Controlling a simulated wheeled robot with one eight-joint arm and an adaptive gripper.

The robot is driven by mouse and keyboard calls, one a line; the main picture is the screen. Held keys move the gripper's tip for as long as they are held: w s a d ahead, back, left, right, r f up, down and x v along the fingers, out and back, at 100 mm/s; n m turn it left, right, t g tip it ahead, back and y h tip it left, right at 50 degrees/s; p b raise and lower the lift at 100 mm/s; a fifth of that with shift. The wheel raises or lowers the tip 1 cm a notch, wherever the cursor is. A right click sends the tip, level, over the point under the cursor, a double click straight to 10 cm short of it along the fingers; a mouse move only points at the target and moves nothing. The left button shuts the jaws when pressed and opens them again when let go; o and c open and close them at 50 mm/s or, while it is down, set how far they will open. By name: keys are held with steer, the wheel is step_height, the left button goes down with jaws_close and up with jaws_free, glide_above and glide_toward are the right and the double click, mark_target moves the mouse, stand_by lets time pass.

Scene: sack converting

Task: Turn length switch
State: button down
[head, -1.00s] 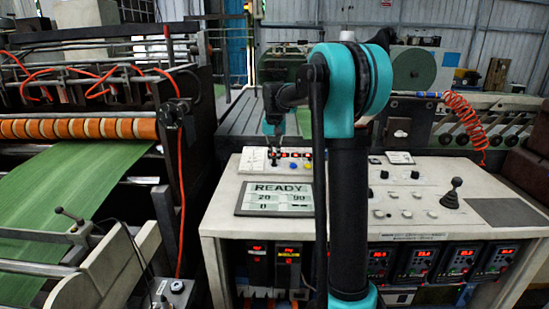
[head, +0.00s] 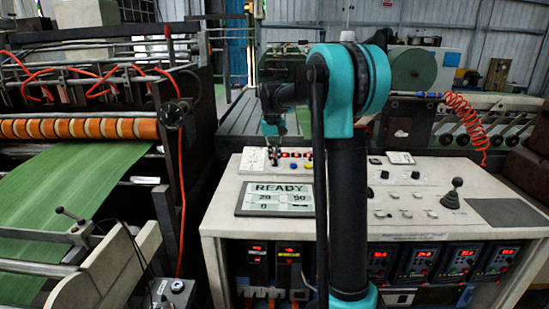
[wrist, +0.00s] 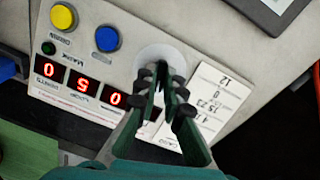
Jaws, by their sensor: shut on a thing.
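The length switch (wrist: 168,53) is on the white control panel; its round pale base shows in the wrist view. My gripper (wrist: 160,72) is over this base with its dark fingers closed together at its middle. The knob itself is hidden between the fingers, and its setting cannot be read. In the head view my gripper (head: 273,160) reaches down to the panel's back left, beside a row of red digits.
A yellow button (wrist: 63,16) and a blue button (wrist: 107,39) sit near the red number displays (wrist: 82,83). A printed card (wrist: 203,95) lies beside the switch. In the head view, a screen (head: 276,199) reading READY and a black joystick (head: 453,194) are on the console.

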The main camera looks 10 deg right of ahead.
steer(key=c, duration=1.6)
jaws_free()
steer(key=shift+c, duration=0.2)
step_height(320, 180, up, 12)
steer(key=shift+s+a, duration=0.35)
steer(key=shift+s, duration=0.05)
jaws_close()
